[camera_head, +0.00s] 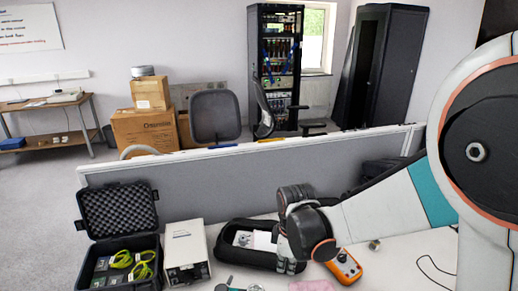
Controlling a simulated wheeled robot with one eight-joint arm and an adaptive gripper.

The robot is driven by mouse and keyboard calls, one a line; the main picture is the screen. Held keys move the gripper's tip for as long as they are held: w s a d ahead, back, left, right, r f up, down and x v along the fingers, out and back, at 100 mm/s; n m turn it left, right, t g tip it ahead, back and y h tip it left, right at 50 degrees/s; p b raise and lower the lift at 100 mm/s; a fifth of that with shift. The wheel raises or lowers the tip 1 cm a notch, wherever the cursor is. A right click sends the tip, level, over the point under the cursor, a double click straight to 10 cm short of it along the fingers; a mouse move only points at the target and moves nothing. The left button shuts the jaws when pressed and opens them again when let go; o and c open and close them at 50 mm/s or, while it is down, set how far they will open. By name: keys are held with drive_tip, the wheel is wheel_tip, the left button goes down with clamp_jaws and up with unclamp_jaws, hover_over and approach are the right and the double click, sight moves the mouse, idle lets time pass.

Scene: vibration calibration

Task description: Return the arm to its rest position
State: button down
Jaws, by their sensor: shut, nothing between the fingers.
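My arm (385,215) comes in from the right and reaches left over the white desk. My gripper (290,267) hangs below the dark wrist, pointing down, and is small in this view. It is shut with nothing held. It overlaps the right end of an open black soft case (228,252) in the picture; I cannot tell its height above it. An orange handheld meter (345,268) lies just right of the gripper.
A grey partition (220,188) runs behind the desk. An open foam-lined black case (118,210) with green cables and a white instrument box (186,250) stand at left. A small metal cylinder (375,244) stands right of the meter.

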drive_tip(key=s+d+r+m+t+b, duration=0.1)
drive_tip(key=s+d+r+m+t, duration=0.5)
drive_tip(key=s+d+r+m, duration=0.6)
drive_tip(key=s+r+m, duration=0.2)
drive_tip(key=s, duration=0.1)
drive_tip(key=shift+s+r+m+b, duration=0.3)
drive_tip(key=shift+s+r, duration=0.1)
